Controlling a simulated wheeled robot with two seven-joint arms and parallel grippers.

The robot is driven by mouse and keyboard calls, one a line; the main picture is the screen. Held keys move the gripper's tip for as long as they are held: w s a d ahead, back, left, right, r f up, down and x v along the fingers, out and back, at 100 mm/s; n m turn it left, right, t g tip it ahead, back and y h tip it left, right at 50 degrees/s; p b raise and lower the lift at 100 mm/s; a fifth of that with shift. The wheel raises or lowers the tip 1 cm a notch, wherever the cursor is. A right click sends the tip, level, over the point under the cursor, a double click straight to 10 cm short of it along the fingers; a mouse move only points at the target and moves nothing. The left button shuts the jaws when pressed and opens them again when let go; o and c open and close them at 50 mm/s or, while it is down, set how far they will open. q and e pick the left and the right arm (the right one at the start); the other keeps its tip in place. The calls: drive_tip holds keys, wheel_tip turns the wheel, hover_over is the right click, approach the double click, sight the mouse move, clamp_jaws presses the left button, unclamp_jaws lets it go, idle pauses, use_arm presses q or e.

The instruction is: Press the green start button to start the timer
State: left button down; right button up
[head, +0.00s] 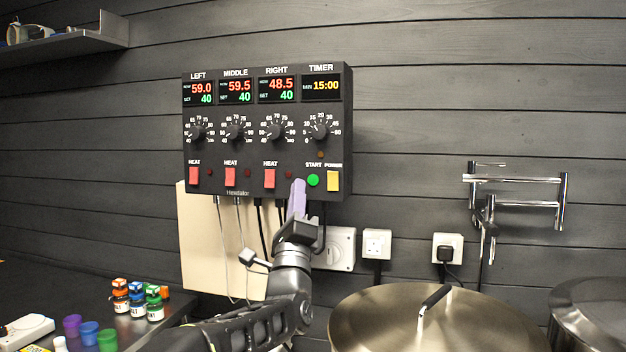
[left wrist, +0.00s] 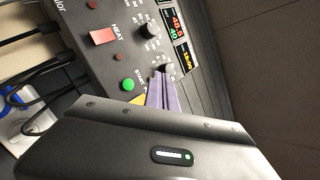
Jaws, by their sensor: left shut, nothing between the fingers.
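The green start button (head: 313,180) is at the lower right of the black control box (head: 268,150) on the wall, under the word START. It also shows in the left wrist view (left wrist: 128,84), uncovered. The timer display (head: 321,86) reads 15:00 in yellow. My left gripper (head: 298,186) has purple fingertips, shut and empty, a little left of the green button in the head view. In the left wrist view its fingers (left wrist: 163,92) lie to the right of the button. I see no contact with the button. My right gripper is not in view.
A yellow power switch (head: 333,181) sits right beside the green button, and a red heat switch (head: 269,178) is to the left. Cables hang below the box. A large metal lid (head: 390,325) is below right. Small bottles (head: 137,299) stand at the lower left.

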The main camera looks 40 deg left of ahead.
sight(313, 180)
use_arm(q)
drive_tip(key=shift+w+a+p, duration=0.45)
drive_tip(key=shift+w+p, duration=0.4)
drive_tip(key=shift+w, duration=0.4)
drive_tip(key=shift+w+a+p, duration=0.45)
drive_tip(key=shift+w+p, duration=0.4)
drive_tip(key=shift+w, duration=0.45)
drive_tip(key=shift+w+a+p, duration=0.45)
drive_tip(key=shift+w+p, duration=0.4)
drive_tip(key=shift+w, duration=0.4)
drive_tip(key=shift+w, duration=0.15)
drive_tip(key=shift+w+a, duration=0.1)
drive_tip(key=shift+w, duration=0.15)
